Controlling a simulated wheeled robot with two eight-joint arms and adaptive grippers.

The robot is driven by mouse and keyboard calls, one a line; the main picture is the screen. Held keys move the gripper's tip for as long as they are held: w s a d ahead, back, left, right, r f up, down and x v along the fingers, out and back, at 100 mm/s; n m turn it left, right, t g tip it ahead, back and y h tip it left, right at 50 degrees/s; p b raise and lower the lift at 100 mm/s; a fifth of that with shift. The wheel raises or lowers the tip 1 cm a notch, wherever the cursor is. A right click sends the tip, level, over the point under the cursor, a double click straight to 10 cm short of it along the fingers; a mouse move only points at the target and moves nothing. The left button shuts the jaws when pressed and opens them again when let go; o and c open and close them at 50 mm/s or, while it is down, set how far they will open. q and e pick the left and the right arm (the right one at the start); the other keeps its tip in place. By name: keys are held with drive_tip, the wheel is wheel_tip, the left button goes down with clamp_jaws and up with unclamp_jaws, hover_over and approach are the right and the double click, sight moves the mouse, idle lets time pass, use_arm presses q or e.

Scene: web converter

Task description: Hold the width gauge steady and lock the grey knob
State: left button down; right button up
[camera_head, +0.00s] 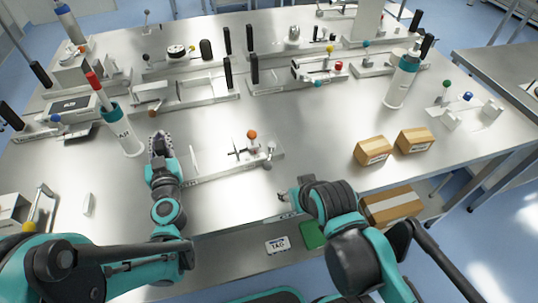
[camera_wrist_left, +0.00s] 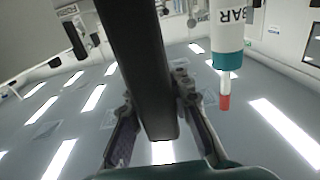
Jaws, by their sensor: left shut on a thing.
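The width gauge (camera_head: 222,171) looks to be the flat metal fixture in the middle front of the table. An orange ball (camera_head: 252,134) stands on it, with a small grey knob (camera_head: 270,147) near its right end. My left gripper (camera_head: 158,142) is at the gauge's left end, shut on a dark bar-like handle. This handle (camera_wrist_left: 145,75) runs between both fingers in the left wrist view; in the head view the gripper hides it. My right gripper (camera_head: 284,198) is low, in front of the gauge's right end and apart from it. Its fingers are too small to read.
A white-and-teal bottle with a red tip (camera_head: 122,135) stands close left of my left gripper. Two cardboard boxes, one here (camera_head: 372,150), lie to the right. Several fixtures with black handles fill the back. Bare tabletop (camera_head: 325,130) lies right of the gauge.

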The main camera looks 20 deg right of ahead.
drive_tip(key=shift+s+f+b, duration=0.1)
drive_tip(key=shift+f+b, duration=0.25)
drive_tip(key=shift+b, duration=0.1)
idle(1.0)
drive_tip(key=shift+r, duration=0.1)
drive_tip(key=c, duration=0.8)
drive_tip(key=w+r+n, duration=0.1)
drive_tip(key=w+a+r+n+g, duration=0.1)
drive_tip(key=w+r, duration=0.1)
drive_tip(key=w+a+r+n+g+y, duration=0.1)
drive_tip(key=w+r+n, duration=0.1)
drive_tip(key=shift+a, duration=0.1)
clamp_jaws()
drive_tip(key=w+a+r+n+g+y, duration=0.2)
drive_tip(key=w+a+r+n+g, duration=0.1)
drive_tip(key=w+n, duration=0.5)
drive_tip(key=shift+w+a+r, duration=0.4)
drive_tip(key=shift+a+r, duration=0.1)
drive_tip(key=shift+r, duration=0.65)
